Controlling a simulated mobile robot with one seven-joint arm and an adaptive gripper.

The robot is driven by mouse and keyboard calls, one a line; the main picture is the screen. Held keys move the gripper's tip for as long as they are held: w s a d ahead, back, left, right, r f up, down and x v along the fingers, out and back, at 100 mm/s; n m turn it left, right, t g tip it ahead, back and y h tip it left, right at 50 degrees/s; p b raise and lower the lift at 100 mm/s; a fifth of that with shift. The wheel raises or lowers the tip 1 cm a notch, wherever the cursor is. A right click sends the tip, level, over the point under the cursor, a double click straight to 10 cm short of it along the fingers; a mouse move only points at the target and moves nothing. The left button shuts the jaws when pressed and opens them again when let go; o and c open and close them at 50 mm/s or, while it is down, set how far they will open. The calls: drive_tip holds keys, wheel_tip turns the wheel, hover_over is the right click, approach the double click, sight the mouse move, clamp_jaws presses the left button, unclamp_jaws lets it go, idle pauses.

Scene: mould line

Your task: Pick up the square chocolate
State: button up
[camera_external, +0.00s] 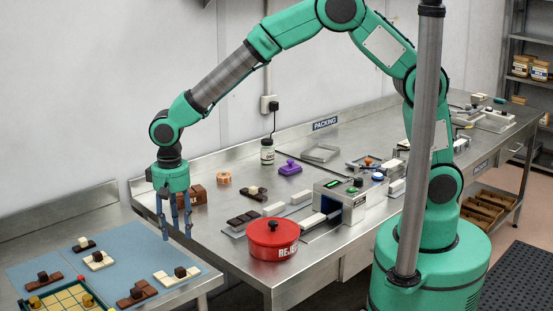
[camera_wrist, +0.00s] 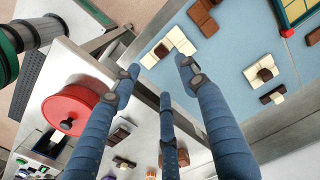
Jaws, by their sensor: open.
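Several chocolate pieces lie on a blue mat (camera_external: 145,252) at the lower left of the external view. They include a white piece with a dark cube on it (camera_external: 98,261), an angular white piece (camera_external: 178,277) and a brown piece (camera_external: 135,298). I cannot tell which is the square chocolate. My three-fingered gripper (camera_external: 177,229) points down, open and empty, above the gap beside the mat's right edge.
A red pot (camera_external: 272,246) stands on the packing table (camera_external: 225,262), right of my gripper. A brown block (camera_external: 193,196) sits behind the fingers. A green-edged tray (camera_external: 88,290) with yellow cells lies at the mat's front left. Dark bars and a small machine (camera_external: 340,196) occupy the table's middle.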

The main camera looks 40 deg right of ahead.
drive_tip(key=shift+r, duration=0.55)
drive_tip(key=shift+w+f, duration=0.1)
drive_tip(key=shift+w, duration=0.05)
drive_tip(key=w+f+g+b, duration=0.1)
drive_tip(key=w+g+b, duration=0.2)
drive_tip(key=w, duration=0.3)
drive_tip(key=shift+a+f+g, duration=0.2)
drive_tip(key=shift+g, duration=0.6)
drive_tip(key=shift+f, duration=0.1)
hover_over(176, 271)
drive_tip(key=w+d, duration=0.1)
drive_tip(key=w, duration=0.2)
drive_tip(key=shift+s+f+b, duration=0.15)
drive_tip(key=shift+f+b, duration=0.3)
drive_tip(key=shift+f, duration=3.45)
